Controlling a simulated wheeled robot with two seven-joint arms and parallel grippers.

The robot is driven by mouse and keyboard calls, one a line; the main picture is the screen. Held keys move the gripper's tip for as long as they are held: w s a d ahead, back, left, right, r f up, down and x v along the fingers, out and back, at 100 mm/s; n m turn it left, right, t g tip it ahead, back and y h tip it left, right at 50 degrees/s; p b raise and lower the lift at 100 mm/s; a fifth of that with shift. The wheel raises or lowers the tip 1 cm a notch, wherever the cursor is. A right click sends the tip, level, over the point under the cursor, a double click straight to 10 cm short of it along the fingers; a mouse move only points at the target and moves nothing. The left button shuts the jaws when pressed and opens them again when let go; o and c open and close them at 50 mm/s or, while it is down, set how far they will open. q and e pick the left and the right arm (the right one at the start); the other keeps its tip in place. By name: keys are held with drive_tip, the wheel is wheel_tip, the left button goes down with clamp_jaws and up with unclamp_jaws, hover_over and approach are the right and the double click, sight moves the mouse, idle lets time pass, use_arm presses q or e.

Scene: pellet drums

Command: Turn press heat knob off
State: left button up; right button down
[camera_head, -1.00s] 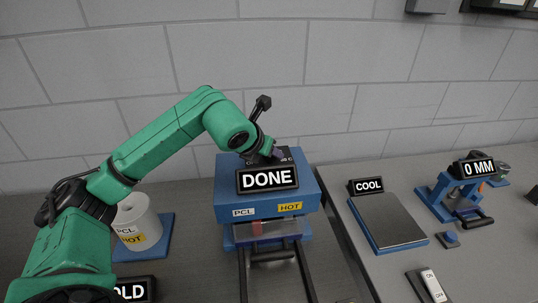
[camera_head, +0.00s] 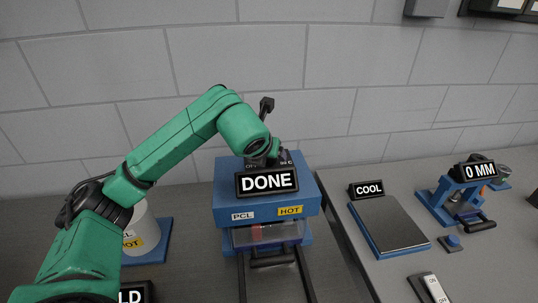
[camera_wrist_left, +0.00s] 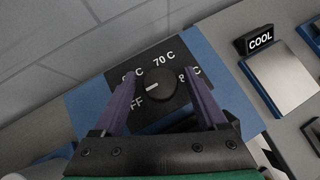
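The blue press (camera_head: 225,191) stands at the middle of the bench and bears a DONE sign (camera_head: 267,181) with PCL and HOT labels. In the left wrist view, its black round knob (camera_wrist_left: 160,85) sits on a dark dial plate (camera_wrist_left: 158,58) marked OFF, 70 C and other partly covered settings. The knob's white mark points left, close to the OFF side. My left gripper (camera_wrist_left: 160,90) is open, its two purple fingers on either side of the knob with gaps visible. In the head view my wrist hides the knob. My right gripper is not in view.
A white drum (camera_head: 146,224) labelled HOT stands left of the press, partly behind my arm. To the right are a COOL plate (camera_head: 390,223), a blue device with a 0 MM sign (camera_head: 474,170) and a white switch (camera_head: 435,289). The wall is close behind.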

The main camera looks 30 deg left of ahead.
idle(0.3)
use_arm(q)
drive_tip(key=shift+s+r, duration=0.2)
drive_tip(key=b+v, duration=0.2)
drive_tip(key=v, duration=1.2)
